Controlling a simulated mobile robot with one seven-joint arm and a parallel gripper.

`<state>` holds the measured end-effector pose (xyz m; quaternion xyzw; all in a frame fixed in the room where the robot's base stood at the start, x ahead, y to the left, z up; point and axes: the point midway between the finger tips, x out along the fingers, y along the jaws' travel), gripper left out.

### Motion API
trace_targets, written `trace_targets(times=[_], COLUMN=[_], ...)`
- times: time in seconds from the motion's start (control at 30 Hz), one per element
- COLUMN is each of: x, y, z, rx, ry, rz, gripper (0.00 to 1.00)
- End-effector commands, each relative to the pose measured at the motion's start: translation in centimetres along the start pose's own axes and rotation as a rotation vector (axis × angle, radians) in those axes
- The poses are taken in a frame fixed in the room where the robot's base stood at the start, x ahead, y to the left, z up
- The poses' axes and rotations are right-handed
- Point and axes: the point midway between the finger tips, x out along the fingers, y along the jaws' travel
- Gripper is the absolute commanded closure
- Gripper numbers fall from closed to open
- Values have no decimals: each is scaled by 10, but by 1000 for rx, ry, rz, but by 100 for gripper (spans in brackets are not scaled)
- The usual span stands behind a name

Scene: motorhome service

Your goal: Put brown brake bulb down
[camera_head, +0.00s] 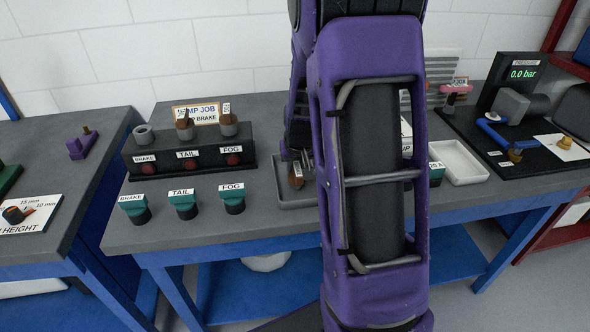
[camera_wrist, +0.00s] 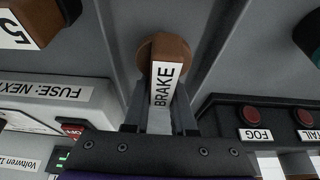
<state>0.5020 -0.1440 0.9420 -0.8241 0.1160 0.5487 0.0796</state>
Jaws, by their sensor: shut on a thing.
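The brown brake bulb (camera_wrist: 176,48), with a white BRAKE label, is between the fingers of my gripper (camera_wrist: 158,105) in the wrist view. My gripper is shut on it. In the head view the bulb (camera_head: 296,176) shows small at the left edge of my arm, over a shallow grey tray (camera_head: 290,203). I cannot tell whether the bulb touches the tray floor. My arm hides the tray's right part and most of my gripper.
Left of the tray stands a black lamp block (camera_head: 160,160) with labelled buttons; its left socket (camera_head: 144,134) is empty and the other two hold brown-topped pieces. Several teal-topped pieces (camera_head: 183,205) stand in front. A white tray (camera_head: 462,170) is right of my arm.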

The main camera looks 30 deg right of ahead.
Motion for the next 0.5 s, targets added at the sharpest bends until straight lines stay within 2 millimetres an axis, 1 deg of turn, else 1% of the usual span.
trace_targets(times=[0.2,0.33,0.37,0.5], x=[1,5,4,3], y=[0,0,0,0], z=[0,2,1,1], rx=[-1,-1,-1,-1], ry=[1,1,2,1], rz=[0,0,0,0], gripper=[100,100,73,48])
